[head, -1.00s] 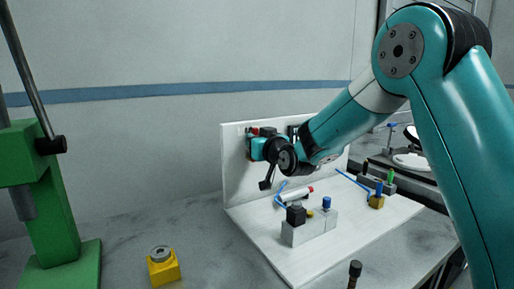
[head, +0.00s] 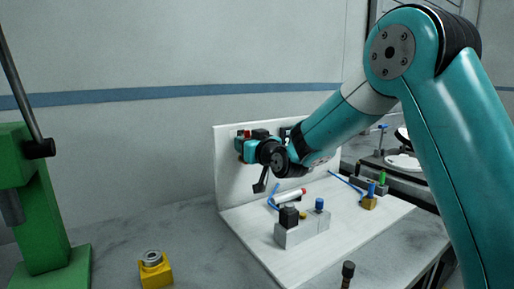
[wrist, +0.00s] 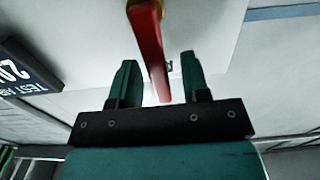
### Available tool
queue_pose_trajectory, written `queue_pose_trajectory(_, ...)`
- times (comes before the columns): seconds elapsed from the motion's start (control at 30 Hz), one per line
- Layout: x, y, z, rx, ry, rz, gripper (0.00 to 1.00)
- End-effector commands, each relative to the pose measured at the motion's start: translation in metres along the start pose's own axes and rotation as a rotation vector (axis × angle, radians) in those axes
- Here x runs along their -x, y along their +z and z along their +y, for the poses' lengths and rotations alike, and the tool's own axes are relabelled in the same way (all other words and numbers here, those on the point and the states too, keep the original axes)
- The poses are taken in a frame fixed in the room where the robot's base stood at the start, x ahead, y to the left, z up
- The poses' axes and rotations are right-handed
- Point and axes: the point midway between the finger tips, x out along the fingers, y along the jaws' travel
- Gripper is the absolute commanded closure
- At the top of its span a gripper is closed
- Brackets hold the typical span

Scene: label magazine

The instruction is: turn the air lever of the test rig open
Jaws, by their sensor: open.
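The test rig is a white back panel (head: 228,180) with a white base plate. In the wrist view the red air lever (wrist: 152,50) runs from the top edge down between my fingers. My gripper (wrist: 159,62) is open, with one dark teal finger on each side of the lever. Gaps show on both sides, so neither finger visibly touches it. In the head view my gripper (head: 247,149) is at the upper left of the panel, with a bit of red at it. My wrist hides most of the lever there.
A grey block with black and blue knobs (head: 301,231) stands on the base plate below my arm. A green press (head: 45,215) and a yellow block (head: 156,271) are at left. A dark sign (wrist: 25,70) shows in the wrist view.

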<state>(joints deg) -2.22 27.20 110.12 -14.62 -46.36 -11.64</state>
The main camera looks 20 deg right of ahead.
Motion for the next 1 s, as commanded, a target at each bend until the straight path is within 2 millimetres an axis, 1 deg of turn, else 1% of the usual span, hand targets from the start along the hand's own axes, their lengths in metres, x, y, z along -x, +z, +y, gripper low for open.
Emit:
queue_pose_trajectory(0.07, 0.008, 0.001, 0.001, 0.0, 0.002, 0.0, 0.57)
queue_pose_trajectory(0.17, 0.025, 0.001, 0.001, -0.001, 0.002, 0.001, 0.57)
queue_pose_trajectory(0.5, 0.112, 0.003, 0.002, 0.001, 0.005, 0.002, 0.57)
queue_pose_trajectory(0.6, 0.134, 0.002, 0.002, 0.001, 0.005, 0.002, 0.57)
queue_pose_trajectory(0.7, 0.151, 0.002, 0.002, 0.002, 0.005, 0.002, 0.57)
queue_pose_trajectory(0.83, 0.166, 0.001, 0.002, 0.002, 0.004, 0.001, 0.57)
queue_pose_trajectory(1.0, 0.172, 0.0, 0.001, 0.001, 0.003, 0.001, 0.57)
